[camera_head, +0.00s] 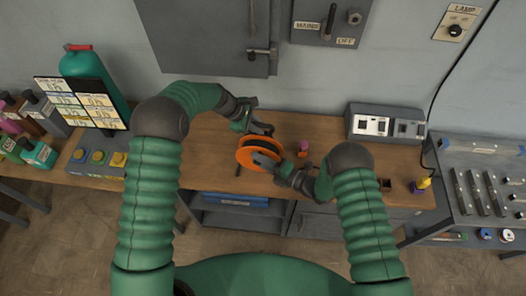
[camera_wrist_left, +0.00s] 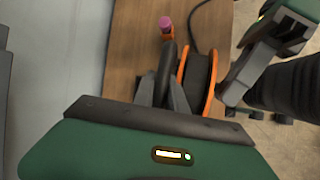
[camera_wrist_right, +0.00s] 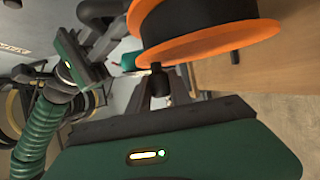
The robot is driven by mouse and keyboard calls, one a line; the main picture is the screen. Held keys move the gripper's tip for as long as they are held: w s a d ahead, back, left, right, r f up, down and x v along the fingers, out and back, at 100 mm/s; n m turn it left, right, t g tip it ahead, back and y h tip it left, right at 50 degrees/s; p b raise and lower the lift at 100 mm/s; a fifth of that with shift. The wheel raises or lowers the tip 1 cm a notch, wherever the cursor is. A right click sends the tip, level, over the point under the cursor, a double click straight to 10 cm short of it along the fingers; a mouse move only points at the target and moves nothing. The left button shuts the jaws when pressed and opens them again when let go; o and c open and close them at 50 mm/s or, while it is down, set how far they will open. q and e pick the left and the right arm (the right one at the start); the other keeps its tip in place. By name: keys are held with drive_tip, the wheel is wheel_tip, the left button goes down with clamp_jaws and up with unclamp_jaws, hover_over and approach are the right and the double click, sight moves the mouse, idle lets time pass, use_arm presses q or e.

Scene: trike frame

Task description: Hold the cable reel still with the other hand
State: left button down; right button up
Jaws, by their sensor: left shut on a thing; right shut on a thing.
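The cable reel (camera_head: 246,158) has orange flanges and a dark core, and it stands at the front of the wooden bench. My left gripper (camera_head: 264,130) is at its back side. In the left wrist view the left fingers (camera_wrist_left: 166,92) close on a dark upright part beside the reel's orange flange (camera_wrist_left: 208,98); its full shape is hidden. My right gripper (camera_head: 280,168) is at the reel's front right. In the right wrist view its fingers (camera_wrist_right: 160,88) close on a short black knob (camera_wrist_right: 157,70) beside the orange flange (camera_wrist_right: 210,44).
A pink-topped object (camera_head: 304,147) stands just right of the reel. A grey socket box (camera_head: 385,124) is at the back right. A button box (camera_head: 97,158), green cylinder (camera_head: 105,80) and bottles (camera_head: 38,154) stand left. A grey cabinet (camera_head: 215,35) hangs behind.

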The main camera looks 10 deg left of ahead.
drive_tip(key=shift+d, duration=0.4)
drive_tip(key=o, duration=1.1)
drive_tip(key=shift+f, duration=0.1)
